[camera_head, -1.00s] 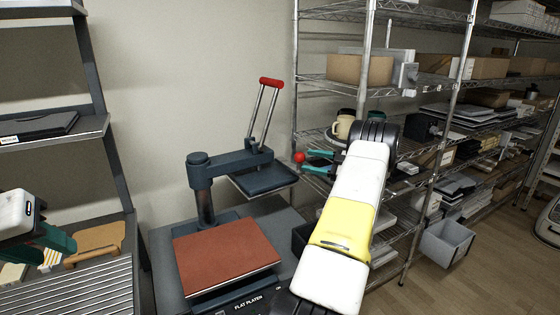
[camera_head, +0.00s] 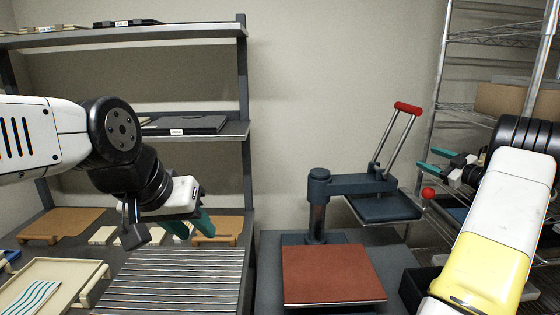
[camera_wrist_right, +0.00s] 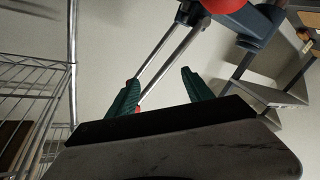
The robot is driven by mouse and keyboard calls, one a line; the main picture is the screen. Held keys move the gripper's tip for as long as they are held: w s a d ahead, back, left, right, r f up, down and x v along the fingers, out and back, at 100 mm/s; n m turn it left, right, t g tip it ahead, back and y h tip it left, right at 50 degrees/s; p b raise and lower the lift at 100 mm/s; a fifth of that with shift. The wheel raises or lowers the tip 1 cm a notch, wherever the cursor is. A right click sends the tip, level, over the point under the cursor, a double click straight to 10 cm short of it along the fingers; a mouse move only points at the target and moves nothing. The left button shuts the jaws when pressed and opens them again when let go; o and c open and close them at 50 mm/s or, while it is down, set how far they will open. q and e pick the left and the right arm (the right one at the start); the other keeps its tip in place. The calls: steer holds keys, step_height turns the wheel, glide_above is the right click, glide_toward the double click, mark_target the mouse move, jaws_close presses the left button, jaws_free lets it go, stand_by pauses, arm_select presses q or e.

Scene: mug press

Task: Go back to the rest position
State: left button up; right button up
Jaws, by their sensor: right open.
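My right gripper (camera_head: 427,159) is open and empty. It is just above the red ball knob (camera_head: 428,193) of the press, apart from it in the picture. In the right wrist view its two green fingers (camera_wrist_right: 160,86) are spread, with the press's handle rods behind them.
A dark shelf unit (camera_head: 246,120) rises behind. A wire rack (camera_head: 440,75) stands at right behind my right arm.

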steer(key=w+a+r+m+t+h, duration=0.1)
steer(key=a+r+m+h, duration=0.1)
steer(key=r, duration=0.3)
steer(key=w+a+r+m+h, duration=0.1)
steer(key=w+a+r+h, duration=0.15)
steer(key=r, duration=0.35)
steer(key=s+a+r+m+g+h, duration=0.1)
steer(key=s+a+r+m+h, duration=0.4)
steer(key=s+a+r+m, duration=0.15)
steer(key=s+a+f+g+y, duration=0.1)
steer(key=s+a+f+g, duration=0.2)
steer(key=s+a, duration=0.6)
steer(key=s+a+f+g+y, duration=0.2)
steer(key=s+a+f+g, duration=0.2)
steer(key=s, duration=1.1)
steer(key=s+a+f+g+y, duration=0.2)
steer(key=s+a+f+g, duration=0.1)
steer(key=s+a+f, duration=0.5)
steer(key=s+a+m, duration=0.1)
steer(key=s+a, duration=0.2)
steer(key=a, duration=0.3)
steer(key=shift+s+a+f+g, duration=0.15)
steer(key=shift+s+a+g, duration=0.15)
steer(key=shift+s+a, duration=0.1)
